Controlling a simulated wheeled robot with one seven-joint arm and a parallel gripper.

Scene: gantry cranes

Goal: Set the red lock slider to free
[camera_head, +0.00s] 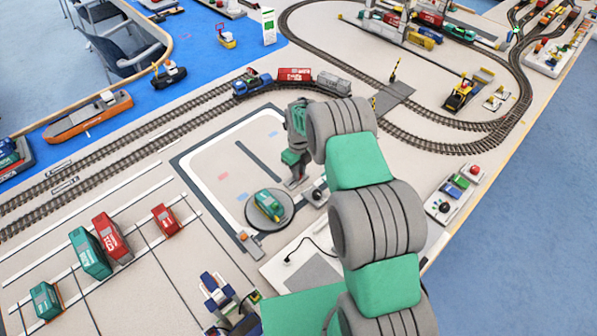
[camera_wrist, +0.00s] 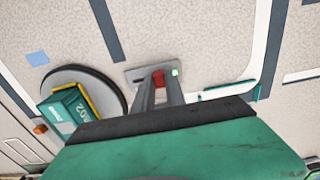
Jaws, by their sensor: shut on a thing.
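The red lock slider (camera_wrist: 158,77) shows in the wrist view, between the tips of my gripper (camera_wrist: 158,92). My gripper is shut on it, and the fingers hide part of it. The slider sits on a small grey plate (camera_wrist: 137,76), right of the plate's middle. A small bright green square (camera_wrist: 175,72) is on the plate just right of the slider. In the head view my gripper (camera_head: 296,183) points down at the layout beside the round turntable (camera_head: 284,219); the slider cannot be made out there.
A green and yellow vehicle (camera_head: 268,205) stands on the turntable, left of my gripper; it also shows in the wrist view (camera_wrist: 72,112). A teal strip (camera_wrist: 230,90) lies right of the plate. Red and green containers (camera_head: 110,238) stand on the left. Railway track (camera_head: 130,140) runs behind.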

